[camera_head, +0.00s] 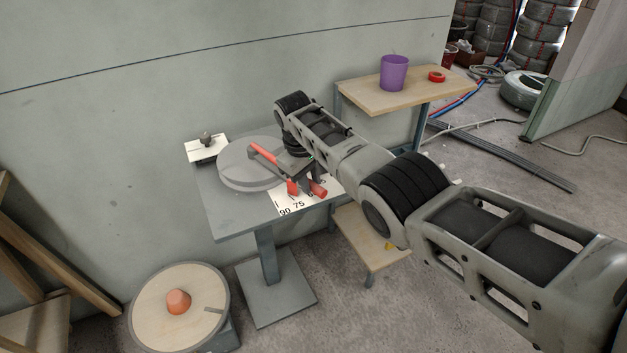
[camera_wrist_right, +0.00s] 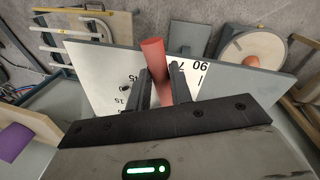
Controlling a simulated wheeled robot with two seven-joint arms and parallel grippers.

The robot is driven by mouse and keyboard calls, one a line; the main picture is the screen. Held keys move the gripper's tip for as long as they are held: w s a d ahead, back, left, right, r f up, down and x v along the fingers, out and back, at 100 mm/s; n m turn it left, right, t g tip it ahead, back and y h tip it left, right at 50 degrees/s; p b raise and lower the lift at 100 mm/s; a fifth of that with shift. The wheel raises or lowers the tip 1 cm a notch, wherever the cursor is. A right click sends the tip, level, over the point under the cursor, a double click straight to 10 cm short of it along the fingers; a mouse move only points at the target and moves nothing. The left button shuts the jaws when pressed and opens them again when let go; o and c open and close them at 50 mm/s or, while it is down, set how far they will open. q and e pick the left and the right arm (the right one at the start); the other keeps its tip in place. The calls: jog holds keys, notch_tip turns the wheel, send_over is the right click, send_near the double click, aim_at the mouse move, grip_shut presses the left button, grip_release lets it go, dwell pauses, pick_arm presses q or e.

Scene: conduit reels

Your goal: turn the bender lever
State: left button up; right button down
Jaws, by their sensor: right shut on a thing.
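The bender is a grey round disc (camera_head: 238,168) on a grey stand table (camera_head: 222,222). Its red lever (camera_head: 264,153) runs from the disc toward the front right, over a white angle scale (camera_head: 290,208) marked 75 and 90. My right gripper reaches over the bender and covers the lever's middle. In the right wrist view, its two dark fingers (camera_wrist_right: 163,92) are shut on the red lever grip (camera_wrist_right: 154,50), which stands out between them. My left gripper is not in view.
A wooden side table (camera_head: 385,97) behind holds a purple cup (camera_head: 394,73) and a red tape roll (camera_head: 437,76). A white plate with a dark knob (camera_head: 206,140) is at the bender table's back left corner. A wall stands behind.

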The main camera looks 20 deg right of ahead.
jog(key=c, duration=1.3)
grip_release()
jog(key=shift+o, duration=0.2)
notch_tip(320, 180, up, 16)
jog(key=s+a+p, duration=0.1)
jog(key=a+p, duration=0.1)
jog(key=a, duration=0.1)
jog(key=shift+s+f, duration=0.15)
jog(key=shift+s, duration=0.1)
